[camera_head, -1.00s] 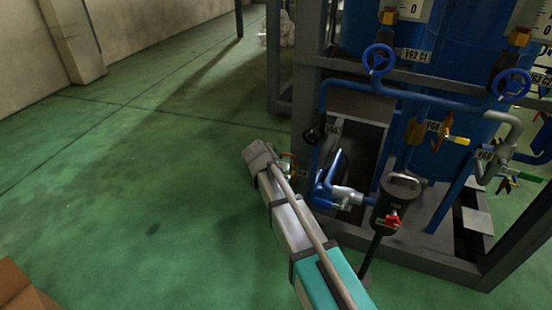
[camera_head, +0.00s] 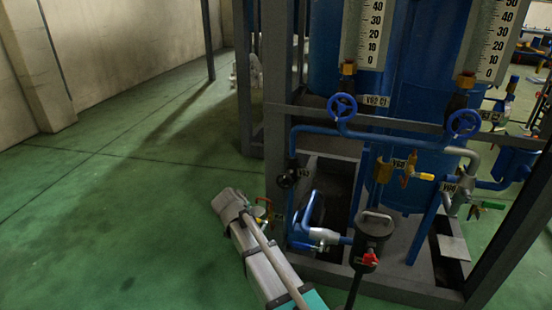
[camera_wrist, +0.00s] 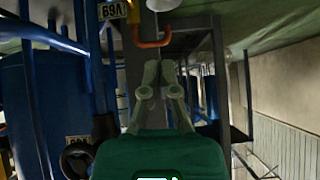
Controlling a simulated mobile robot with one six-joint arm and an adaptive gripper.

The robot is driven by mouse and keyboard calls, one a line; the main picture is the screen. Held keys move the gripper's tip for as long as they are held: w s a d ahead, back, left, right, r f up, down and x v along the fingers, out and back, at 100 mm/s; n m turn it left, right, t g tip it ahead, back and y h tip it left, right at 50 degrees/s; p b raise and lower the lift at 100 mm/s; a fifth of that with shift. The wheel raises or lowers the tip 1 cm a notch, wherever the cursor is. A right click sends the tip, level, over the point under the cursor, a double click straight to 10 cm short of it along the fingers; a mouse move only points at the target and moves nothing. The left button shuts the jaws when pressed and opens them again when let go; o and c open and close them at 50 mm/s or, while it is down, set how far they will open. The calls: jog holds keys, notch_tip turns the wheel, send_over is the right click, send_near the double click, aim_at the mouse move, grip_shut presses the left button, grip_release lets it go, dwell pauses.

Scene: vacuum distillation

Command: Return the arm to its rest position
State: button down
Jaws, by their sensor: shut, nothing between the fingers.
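My gripper (camera_wrist: 160,68) shows in the wrist view, with its two pale fingers close together and nothing between them. Its teal body fills the bottom of that view. Beyond the fingertips is an orange curved handle (camera_wrist: 153,42); I cannot tell the gap, but no grasp shows. In the head view my grey and teal arm reaches up from the bottom edge, left of the blue tank rig (camera_head: 378,165). My fingers cannot be made out there. No marker of a rest position shows.
The rig's dark frame (camera_head: 276,130), with blue handwheels (camera_head: 342,106) and pipes, stands close to the arm's right. A dark canister-like fitting with a red knob (camera_head: 370,260) is in front. Green floor (camera_head: 110,230) to the left is clear up to the wall (camera_head: 120,50).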

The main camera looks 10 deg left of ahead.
jog(key=s+d+r+g+p, duration=0.2)
jog(key=d+r+p, duration=0.35)
jog(key=d, duration=0.25)
jog(key=s+d+r+g+h+p, duration=0.1)
jog(key=d+r+p, duration=0.3)
jog(key=d+p, duration=0.35)
jog(key=s+d+r+g+p, duration=0.2)
jog(key=d+r+p, duration=0.35)
jog(key=d, duration=0.25)
jog(key=s+d+r+n+g+y+p, duration=0.1)
jog(key=s+d+r+g+p, duration=0.3)
jog(key=s+d+r+p, duration=0.9)
jog(key=d+r+n+p, duration=0.1)
jog(key=d+r+p, duration=0.2)
jog(key=p, duration=0.2)
jog(key=shift+r+y, duration=0.15)
jog(key=shift+y, duration=0.25)
